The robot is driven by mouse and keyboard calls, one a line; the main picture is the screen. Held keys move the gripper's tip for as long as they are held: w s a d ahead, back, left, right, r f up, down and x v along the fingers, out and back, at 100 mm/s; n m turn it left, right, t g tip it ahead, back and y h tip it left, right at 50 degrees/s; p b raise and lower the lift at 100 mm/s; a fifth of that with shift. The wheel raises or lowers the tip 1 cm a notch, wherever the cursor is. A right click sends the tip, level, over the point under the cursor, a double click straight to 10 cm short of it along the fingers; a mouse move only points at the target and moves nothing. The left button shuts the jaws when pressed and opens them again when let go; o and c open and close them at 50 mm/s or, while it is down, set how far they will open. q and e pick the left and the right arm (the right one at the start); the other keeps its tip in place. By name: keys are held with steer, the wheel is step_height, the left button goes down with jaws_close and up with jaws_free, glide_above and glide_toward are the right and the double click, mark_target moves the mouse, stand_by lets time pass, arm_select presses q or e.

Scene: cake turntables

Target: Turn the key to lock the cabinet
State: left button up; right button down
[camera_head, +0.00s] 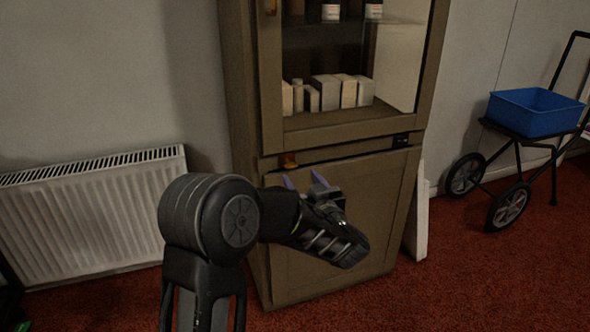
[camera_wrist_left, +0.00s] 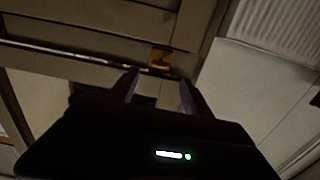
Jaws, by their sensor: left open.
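The brown cabinet (camera_head: 335,222) stands against the wall with a glazed upper part and a solid lower door. A small brass-coloured piece (camera_head: 288,160), which looks like the key or its lock, sits at the upper left of the lower door. In the left wrist view this brass piece (camera_wrist_left: 159,60) lies just beyond the fingertips, between them in the picture. My left gripper (camera_head: 303,180) is open and empty, its fingers pointing at the door just below and right of the piece. Its fingers also show in the wrist view (camera_wrist_left: 158,80). My right gripper is out of view.
A white radiator (camera_head: 95,215) is on the wall at left. White boxes (camera_head: 330,93) stand behind the upper glass. A white panel (camera_head: 421,215) leans at the cabinet's right side. A cart with a blue bin (camera_head: 535,112) stands at right. Red carpet is clear in front.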

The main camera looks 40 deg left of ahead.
mark_target(293, 167)
arm_select(q)
steer(key=b+x, duration=0.1)
steer(key=x, duration=0.5)
steer(key=shift+w+a+b, duration=0.2)
steer(key=shift+a+b, duration=0.15)
steer(key=shift+b, duration=0.05)
steer(key=shift+c, duration=0.5)
jaws_close()
